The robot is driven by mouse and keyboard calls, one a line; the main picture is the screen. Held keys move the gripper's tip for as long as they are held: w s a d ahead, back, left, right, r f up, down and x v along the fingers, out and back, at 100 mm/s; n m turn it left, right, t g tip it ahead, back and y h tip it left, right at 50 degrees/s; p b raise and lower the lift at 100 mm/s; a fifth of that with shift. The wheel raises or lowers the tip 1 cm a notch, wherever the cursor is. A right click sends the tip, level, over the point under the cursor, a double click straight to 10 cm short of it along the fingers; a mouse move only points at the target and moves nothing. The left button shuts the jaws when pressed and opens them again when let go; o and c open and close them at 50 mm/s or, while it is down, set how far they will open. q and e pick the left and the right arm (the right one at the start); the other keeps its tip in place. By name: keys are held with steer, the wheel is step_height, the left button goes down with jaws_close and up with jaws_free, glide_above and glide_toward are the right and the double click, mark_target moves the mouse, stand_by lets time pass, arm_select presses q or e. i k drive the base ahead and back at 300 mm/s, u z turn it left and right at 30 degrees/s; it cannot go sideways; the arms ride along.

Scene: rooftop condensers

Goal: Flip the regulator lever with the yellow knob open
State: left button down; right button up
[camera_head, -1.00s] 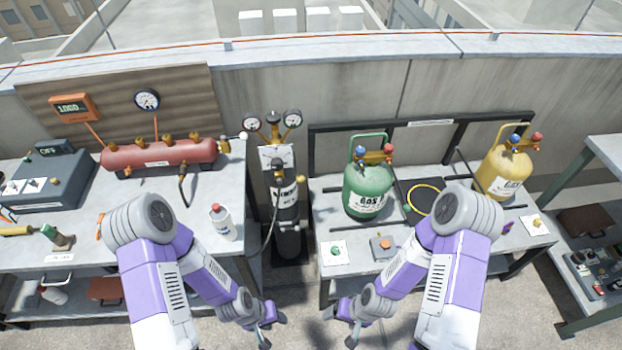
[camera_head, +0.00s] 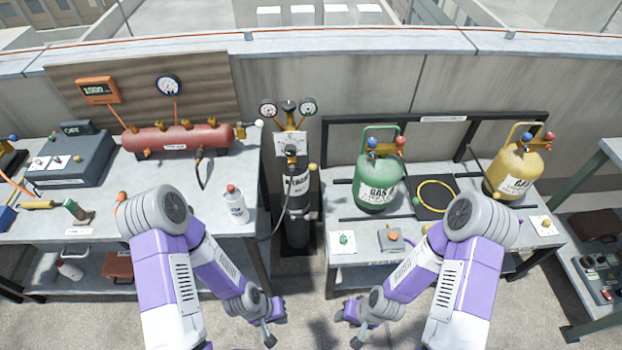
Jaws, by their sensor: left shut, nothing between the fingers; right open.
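A dark gas cylinder (camera_head: 298,215) stands upright between the two benches. Its regulator (camera_head: 290,140) has two round gauges on top. A small yellowish knob (camera_head: 312,167) shows at the cylinder's right side, which looks like the lever's knob; the lever itself is too small to make out clearly. My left gripper (camera_head: 271,326) is low in front of the cylinder, shut and empty. My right gripper (camera_head: 351,326) is low to the right of it, open and empty. Both are well apart from the regulator.
The left bench holds a red manifold (camera_head: 178,138), a white bottle (camera_head: 236,206) and a grey box (camera_head: 72,160). The right bench holds a green tank (camera_head: 377,188) and a yellow tank (camera_head: 508,175). A hose (camera_head: 276,215) hangs at the cylinder's left. Floor shows between the benches.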

mark_target(312, 166)
steer(key=k, duration=0.35)
steer(key=z, duration=0.5)
steer(key=i, duration=0.7)
steer(key=u, duration=1.2)
